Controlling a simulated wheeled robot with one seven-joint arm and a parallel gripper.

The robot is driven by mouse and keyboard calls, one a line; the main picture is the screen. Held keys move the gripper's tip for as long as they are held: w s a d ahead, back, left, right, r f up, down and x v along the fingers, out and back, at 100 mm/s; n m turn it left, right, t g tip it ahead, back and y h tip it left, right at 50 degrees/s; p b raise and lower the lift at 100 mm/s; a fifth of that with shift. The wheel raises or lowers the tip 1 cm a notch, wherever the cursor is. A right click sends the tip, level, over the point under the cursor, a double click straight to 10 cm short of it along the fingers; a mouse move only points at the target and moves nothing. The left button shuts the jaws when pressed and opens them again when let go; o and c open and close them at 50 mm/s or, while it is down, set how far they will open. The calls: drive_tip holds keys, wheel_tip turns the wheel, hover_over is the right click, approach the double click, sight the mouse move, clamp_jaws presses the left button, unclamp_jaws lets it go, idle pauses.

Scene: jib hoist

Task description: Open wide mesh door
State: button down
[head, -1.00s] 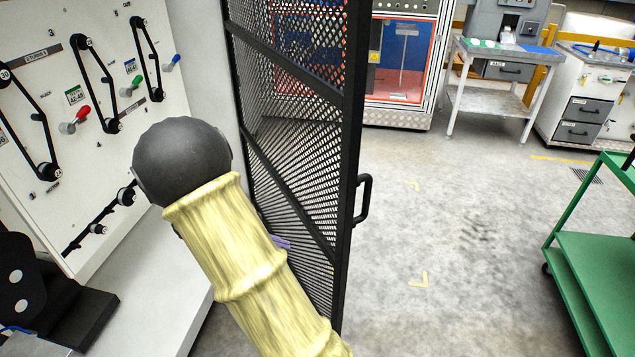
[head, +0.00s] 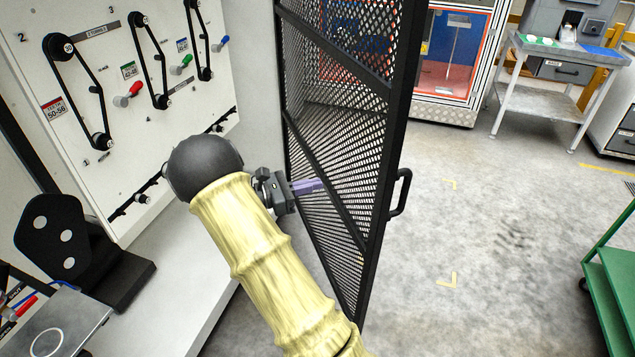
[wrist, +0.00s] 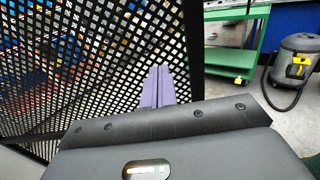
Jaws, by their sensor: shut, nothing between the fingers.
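The black mesh door (head: 345,150) stands swung out from the white cabinet, and floor shows beyond its free edge. Its black handle (head: 402,193) is on the far side of the free edge, to the right. My gripper (head: 318,186) is at the inner face of the mesh, at about mid-height, with its purple fingers toward the panel. In the wrist view the mesh door (wrist: 80,70) fills the left, and my shut fingers (wrist: 158,88) overlap its right edge area. I cannot tell whether the fingertips touch the mesh. Nothing shows between them.
A panel with belts and coloured levers (head: 130,90) stands at the left, above a white ledge. A green cart (head: 612,270) is at the right, and also in the wrist view, near a grey vacuum (wrist: 298,65). The floor right of the door is clear.

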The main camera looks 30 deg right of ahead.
sight(366, 172)
drive_tip(key=d, duration=0.4)
drive_tip(key=s+d+p, duration=0.1)
drive_tip(key=d, duration=0.3)
drive_tip(key=s+d, duration=0.1)
drive_tip(key=d, duration=0.2)
drive_tip(key=shift+s+d, duration=0.2)
drive_tip(key=shift+d, duration=0.2)
